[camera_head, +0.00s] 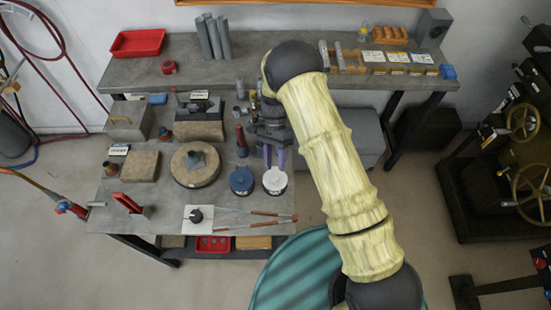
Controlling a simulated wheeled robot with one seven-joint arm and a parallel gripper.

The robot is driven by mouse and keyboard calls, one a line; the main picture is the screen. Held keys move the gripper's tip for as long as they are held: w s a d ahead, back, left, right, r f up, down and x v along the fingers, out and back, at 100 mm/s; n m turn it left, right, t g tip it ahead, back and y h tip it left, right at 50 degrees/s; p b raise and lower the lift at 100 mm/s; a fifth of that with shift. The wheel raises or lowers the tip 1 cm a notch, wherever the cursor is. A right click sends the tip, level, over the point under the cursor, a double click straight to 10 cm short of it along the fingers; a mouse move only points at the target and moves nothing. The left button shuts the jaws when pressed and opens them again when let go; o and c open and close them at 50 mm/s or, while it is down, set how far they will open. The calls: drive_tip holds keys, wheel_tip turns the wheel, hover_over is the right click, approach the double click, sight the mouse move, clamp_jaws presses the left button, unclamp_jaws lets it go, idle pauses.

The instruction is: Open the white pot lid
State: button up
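The white pot lid (275,179) is on the small white pot at the front right of the lower worktable. A dark mark shows on its top, and the lid looks closed. My gripper (275,156) is just behind and above it in the picture, with its two purple fingers pointing down. The fingers stand apart with nothing visible between them. I cannot tell how high they are above the lid. A similar blue pot (242,181) stands just to the left, apart from the white one.
A white plate with a black knob (198,214) and long tongs (255,212) lie in front. A raised grey shelf (255,68) runs behind.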

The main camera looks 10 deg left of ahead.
drive_tip(key=b+v, duration=0.4)
drive_tip(key=v, duration=1.3)
drive_tip(key=shift+r+b, duration=0.2)
drive_tip(key=shift+b, duration=0.1)
drive_tip(key=shift+w+a, duration=0.1)
drive_tip(key=s+d+r+n+t+y, duration=0.1)
drive_tip(key=s+d+r+n+t, duration=0.15)
drive_tip(key=d, duration=0.55)
drive_tip(key=s+d+r+n+t+y, duration=0.1)
drive_tip(key=s+d+t, duration=0.2)
drive_tip(key=d, duration=0.5)
drive_tip(key=s+d+n+t, duration=0.3)
drive_tip(key=s+d, duration=0.5)
drive_tip(key=s, duration=0.5)
drive_tip(key=shift+s+d+n+t+h, duration=0.25)
drive_tip(key=shift+n+t+h, duration=0.15)
drive_tip(key=shift+t, duration=0.45)
